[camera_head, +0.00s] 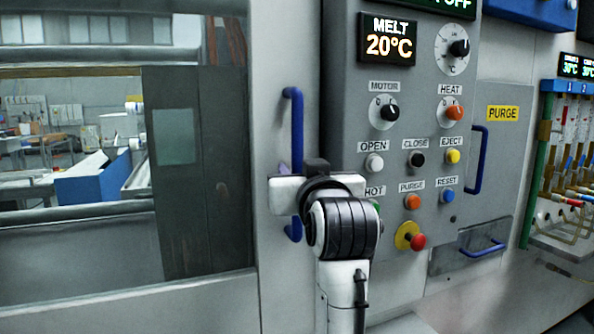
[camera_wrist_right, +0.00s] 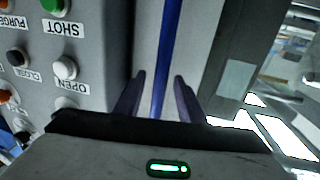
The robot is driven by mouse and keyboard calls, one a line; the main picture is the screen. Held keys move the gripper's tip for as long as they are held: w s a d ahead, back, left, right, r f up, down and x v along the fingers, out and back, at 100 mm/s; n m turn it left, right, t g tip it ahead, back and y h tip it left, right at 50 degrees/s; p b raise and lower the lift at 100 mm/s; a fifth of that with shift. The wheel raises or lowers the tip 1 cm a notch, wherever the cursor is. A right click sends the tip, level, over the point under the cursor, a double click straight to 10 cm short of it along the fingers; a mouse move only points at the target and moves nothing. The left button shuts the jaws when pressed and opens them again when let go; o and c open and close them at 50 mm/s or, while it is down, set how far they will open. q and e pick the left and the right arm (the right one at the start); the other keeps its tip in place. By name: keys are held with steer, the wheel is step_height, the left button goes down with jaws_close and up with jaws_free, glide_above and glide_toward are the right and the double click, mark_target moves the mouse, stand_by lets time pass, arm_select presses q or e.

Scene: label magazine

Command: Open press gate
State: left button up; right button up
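The press gate (camera_head: 268,60) is a light grey frame with a large window, left of the control panel in the head view. A vertical blue handle (camera_head: 293,115) is fixed on its right-hand strip. My right gripper (camera_head: 291,175) is at the lower part of this handle, its fingers mostly hidden behind its own body. In the right wrist view the open fingers (camera_wrist_right: 158,97) stand on either side of the blue handle (camera_wrist_right: 166,50), with gaps between them and the bar. My left gripper is not in view.
The control panel (camera_head: 340,90) stands just right of the handle, with knobs and several buttons, among them a white OPEN button (camera_head: 374,162) and a red button on yellow (camera_head: 417,241). A PURGE cover (camera_head: 505,150) with another blue handle (camera_head: 479,160) is further right.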

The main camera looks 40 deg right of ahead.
steer(key=shift+x, duration=1.1)
steer(key=shift+c, duration=0.2)
jaws_close()
